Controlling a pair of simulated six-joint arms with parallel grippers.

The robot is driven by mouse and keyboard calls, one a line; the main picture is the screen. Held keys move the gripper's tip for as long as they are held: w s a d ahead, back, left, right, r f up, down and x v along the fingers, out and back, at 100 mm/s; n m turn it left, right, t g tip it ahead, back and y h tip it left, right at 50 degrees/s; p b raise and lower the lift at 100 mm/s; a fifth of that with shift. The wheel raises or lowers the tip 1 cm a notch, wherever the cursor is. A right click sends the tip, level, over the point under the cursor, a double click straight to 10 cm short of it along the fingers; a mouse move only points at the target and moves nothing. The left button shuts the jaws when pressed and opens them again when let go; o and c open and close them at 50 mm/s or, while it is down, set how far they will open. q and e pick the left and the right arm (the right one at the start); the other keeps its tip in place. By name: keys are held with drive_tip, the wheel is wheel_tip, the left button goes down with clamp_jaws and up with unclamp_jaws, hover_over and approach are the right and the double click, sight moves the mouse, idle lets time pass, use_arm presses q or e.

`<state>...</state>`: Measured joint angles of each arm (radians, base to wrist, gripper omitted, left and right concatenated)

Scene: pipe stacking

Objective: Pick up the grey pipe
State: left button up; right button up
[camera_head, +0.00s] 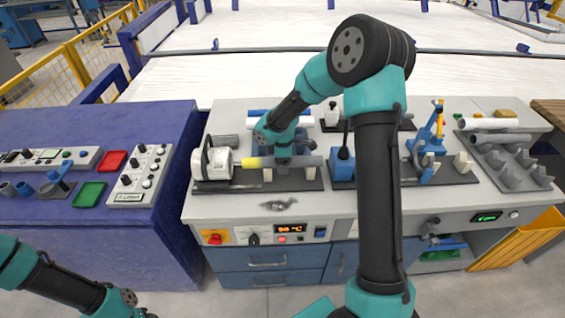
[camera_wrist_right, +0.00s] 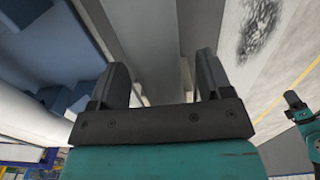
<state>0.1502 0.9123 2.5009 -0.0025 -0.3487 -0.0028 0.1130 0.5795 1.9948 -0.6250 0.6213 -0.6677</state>
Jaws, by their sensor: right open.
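A grey pipe (camera_head: 308,161) lies level near the left of the workbench, in line with a yellow piece (camera_head: 254,162) beside a white machine (camera_head: 219,163). My right gripper (camera_head: 283,158) is over this pipe and partly covers it. In the right wrist view my right gripper (camera_wrist_right: 160,80) has its two fingers spread wide. No held object can be made out between them, and I cannot tell whether they straddle the pipe. Another grey pipe (camera_head: 505,138) lies on the right rack below a white pipe (camera_head: 489,123). My left gripper is out of view.
Blue pipes (camera_head: 262,113) lie behind my right gripper. A blue vise-like fixture (camera_head: 342,165) stands close to its right. The purple table (camera_head: 150,118) at left carries red and green trays. The grey bench top (camera_head: 330,203) is mostly clear along its front.

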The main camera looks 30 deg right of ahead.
drive_tip(key=shift+c, duration=0.3)
drive_tip(key=c, duration=1)
drive_tip(key=shift+r, duration=0.45)
wheel_tip(320, 180, up, 3)
drive_tip(key=shift+f, duration=0.15)
drive_tip(key=s+a+r, duration=0.1)
drive_tip(key=s+a, duration=0.7)
drive_tip(key=s, duration=0.5)
drive_tip(key=shift+s+a+r, duration=0.25)
drive_tip(key=shift+s+a, duration=0.05)
